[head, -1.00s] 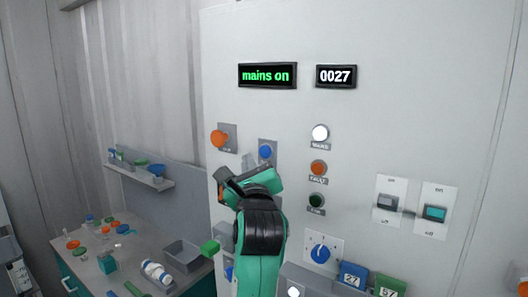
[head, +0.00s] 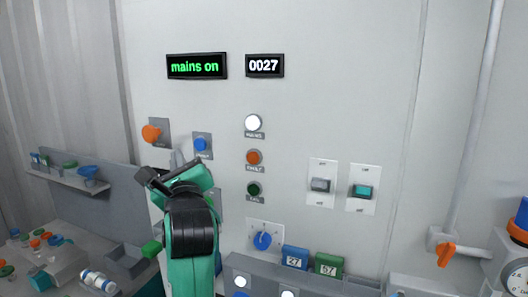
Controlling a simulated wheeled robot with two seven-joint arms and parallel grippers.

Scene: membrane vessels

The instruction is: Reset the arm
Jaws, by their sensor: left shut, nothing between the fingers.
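My left arm, green with a black joint, rises in front of the white control panel (head: 290,110). My left gripper (head: 152,176) is shut and empty, just below the orange mushroom knob (head: 151,133) and to the lower left of the blue button (head: 201,144). I cannot tell whether it touches the panel. The arm hides part of the panel behind it. A green display (head: 196,66) reads "mains on", and a counter (head: 265,66) reads 0027. My right gripper is not in view.
The panel carries white, orange and dark green lamps, two switches (head: 320,185) and a blue dial (head: 262,240). Blue and green numbered blocks (head: 296,258) sit on a ledge below. A cluttered bench stands at left; an orange valve handle (head: 446,255) and pipe at right.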

